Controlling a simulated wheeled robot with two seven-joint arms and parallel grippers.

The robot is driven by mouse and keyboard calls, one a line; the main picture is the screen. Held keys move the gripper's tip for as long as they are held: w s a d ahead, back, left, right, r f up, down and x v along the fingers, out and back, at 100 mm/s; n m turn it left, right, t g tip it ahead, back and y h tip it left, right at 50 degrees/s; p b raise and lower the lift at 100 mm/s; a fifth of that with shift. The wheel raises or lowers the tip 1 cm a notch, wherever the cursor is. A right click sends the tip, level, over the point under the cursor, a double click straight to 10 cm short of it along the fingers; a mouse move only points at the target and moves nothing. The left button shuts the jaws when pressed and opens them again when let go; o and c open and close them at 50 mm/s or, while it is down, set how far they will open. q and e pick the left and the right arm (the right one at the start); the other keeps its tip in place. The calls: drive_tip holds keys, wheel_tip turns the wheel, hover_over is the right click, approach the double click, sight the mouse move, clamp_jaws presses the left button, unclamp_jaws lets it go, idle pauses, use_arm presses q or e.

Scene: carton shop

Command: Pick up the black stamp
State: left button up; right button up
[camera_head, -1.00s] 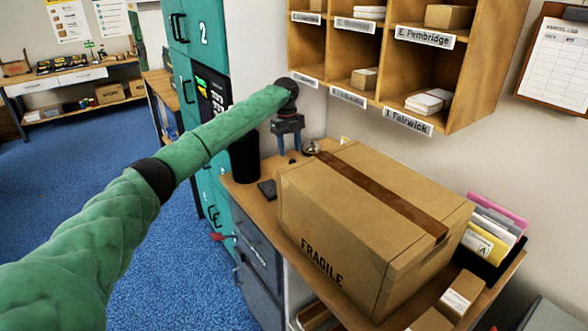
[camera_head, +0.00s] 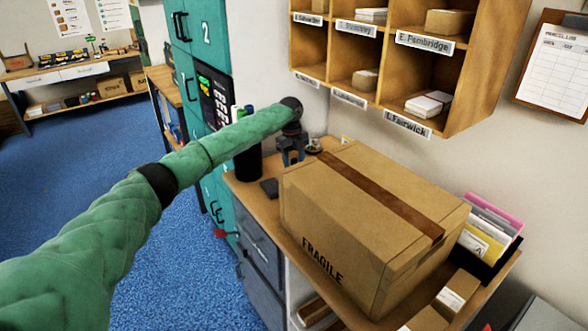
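My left arm reaches in from the left, and its gripper (camera_head: 292,161) points down over the back left of the wooden desk, behind the carton. Its two fingers look apart. A small dark round object (camera_head: 314,147) stands just right of the gripper by the wall; it is too small to tell whether it is the black stamp. Anything between or right behind the fingers is hard to make out. A flat black pad (camera_head: 269,187) lies on the desk in front of the gripper. My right gripper is not in view.
A big FRAGILE carton (camera_head: 345,215) fills most of the desk (camera_head: 246,192), close to the gripper. A black cup with markers (camera_head: 248,163) stands left of it. Wooden pigeonholes (camera_head: 455,95) hang above right. Teal lockers (camera_head: 200,60) stand behind left.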

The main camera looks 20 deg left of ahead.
sight(295, 159)
use_arm(q)
clamp_jaws()
drive_tip(key=shift+r, duration=0.1)
idle(0.3)
drive_tip(key=shift+r, duration=0.1)
wheel_tip(295, 159, up, 4)
drive_tip(key=shift+f+b, duration=0.15)
drive_tip(key=shift+b, duration=0.9)
drive_tip(key=s+d+r+b, duration=0.3)
drive_tip(key=s+d+r, duration=0.4)
drive_tip(key=s, duration=0.2)
drive_tip(key=shift+s, duration=0.15)
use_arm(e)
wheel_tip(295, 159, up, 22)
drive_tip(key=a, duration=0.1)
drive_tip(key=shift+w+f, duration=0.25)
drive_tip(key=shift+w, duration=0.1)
